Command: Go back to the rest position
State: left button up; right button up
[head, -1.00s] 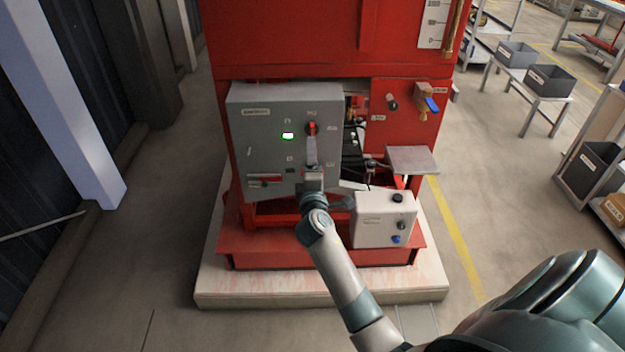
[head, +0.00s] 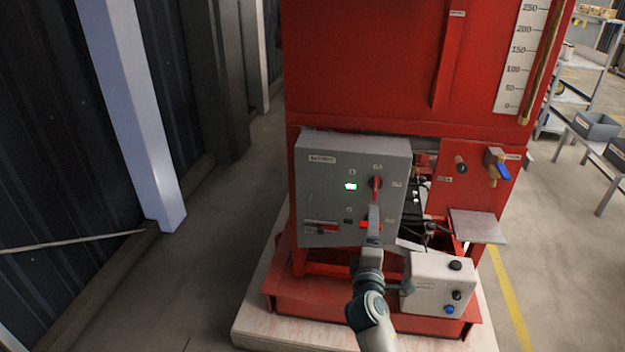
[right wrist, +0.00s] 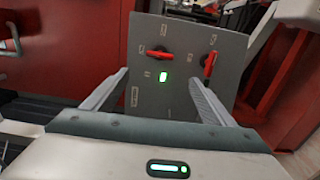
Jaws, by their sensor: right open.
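My right gripper (head: 374,212) is in front of the lower right part of the grey control panel (head: 320,195), below its red rotary handle (head: 376,188). In the right wrist view my gripper (right wrist: 160,82) has its two fingers spread wide, with nothing held between them. The panel (right wrist: 190,100) shows between and beyond the fingers, with a lit green indicator (right wrist: 163,76) and two red handles, one on the left (right wrist: 155,53) and one on the right (right wrist: 209,62). I cannot tell whether a finger touches the panel. My left gripper is not in view.
The panel is mounted on a red pump frame (head: 370,80) on a pale plinth (head: 262,325). A white button box (head: 425,285) is close to my right wrist. A small grey shelf (head: 478,226) juts out at right. Open floor (head: 215,250) lies left of the plinth.

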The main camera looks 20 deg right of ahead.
jog(key=s+a+f+g+y, duration=0.1)
jog(key=a+f+y, duration=0.15)
jog(key=f, duration=0.75)
jog(key=a+f+g+y, duration=0.1)
jog(key=a+f+y, duration=0.15)
jog(key=f, duration=0.85)
jog(key=s+a+f+m+g+y+b, duration=0.15)
jog(key=s+f, duration=0.25)
jog(key=f, duration=0.4)
jog(key=s+a+f+g+p, duration=0.1)
jog(key=s+a+f, duration=0.1)
jog(key=s+f, duration=0.35)
jog(key=s+a+f+m+g+y+b, duration=0.1)
jog(key=s+a+f+g, duration=0.15)
jog(key=f, duration=0.65)
jog(key=s+a+f+m+g+y, duration=0.2)
jog(key=s+f+m+g, duration=0.1)
jog(key=s+f, duration=1.6)
jog(key=s+f+m+g, duration=0.2)
jog(key=s, duration=1)
jog(key=s+f+m+g+b, duration=0.1)
jog(key=s+f+m+g, duration=0.1)
jog(key=s, duration=1.1)
jog(key=shift+s+f, duration=0.15)
jog(key=shift+f, duration=0.55)
jog(key=shift+a, duration=0.15)
